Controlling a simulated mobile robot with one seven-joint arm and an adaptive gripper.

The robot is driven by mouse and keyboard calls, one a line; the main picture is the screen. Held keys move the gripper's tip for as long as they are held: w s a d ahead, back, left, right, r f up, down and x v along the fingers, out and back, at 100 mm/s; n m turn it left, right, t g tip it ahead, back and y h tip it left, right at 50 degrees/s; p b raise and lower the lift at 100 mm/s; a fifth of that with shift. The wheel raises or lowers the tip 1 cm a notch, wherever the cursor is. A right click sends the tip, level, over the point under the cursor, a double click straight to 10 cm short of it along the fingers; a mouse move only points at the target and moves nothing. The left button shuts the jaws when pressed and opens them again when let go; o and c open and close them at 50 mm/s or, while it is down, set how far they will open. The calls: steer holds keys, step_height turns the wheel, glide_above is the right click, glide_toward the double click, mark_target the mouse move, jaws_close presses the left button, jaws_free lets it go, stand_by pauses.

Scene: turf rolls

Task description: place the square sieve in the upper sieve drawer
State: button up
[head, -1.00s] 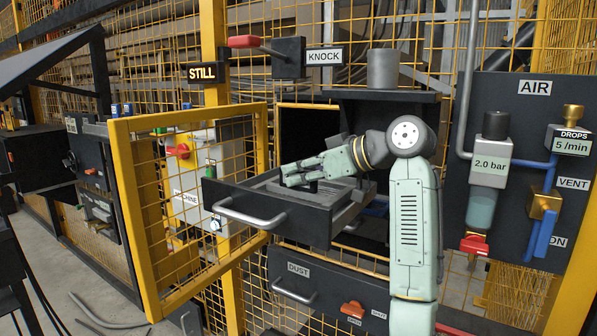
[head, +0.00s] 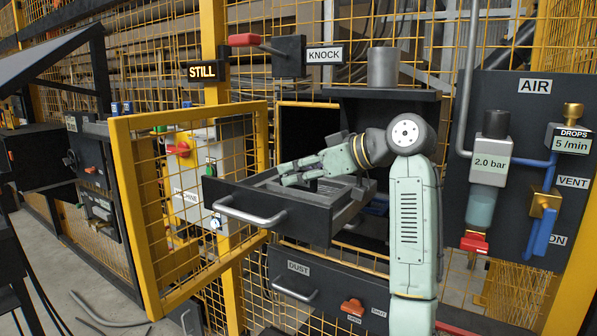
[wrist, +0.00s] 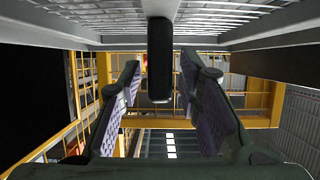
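The upper sieve drawer (head: 283,224), a black box with a bar handle, is pulled out of the machine. The square sieve (head: 345,212), a grey frame, appears to sit inside it; whether it is fully seated I cannot tell. My gripper (head: 284,174) is over the drawer, pointing left, and hides part of the sieve. In the wrist view my gripper (wrist: 165,95) has its fingers apart. A dark upright grip (wrist: 160,60) stands between them with a gap on each side. Pale mesh (wrist: 230,12) shows along the top of that view.
An open yellow mesh door (head: 130,215) stands left of the drawer. The DUST drawer (head: 320,290) is below. A KNOCK lever (head: 243,42) and a grey cylinder (head: 383,68) are above. The AIR panel (head: 520,130) stands at the right.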

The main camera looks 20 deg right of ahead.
steer(key=b+v, duration=0.1)
steer(key=v, duration=1.1)
steer(key=shift+c, duration=0.5)
stand_by(0.5)
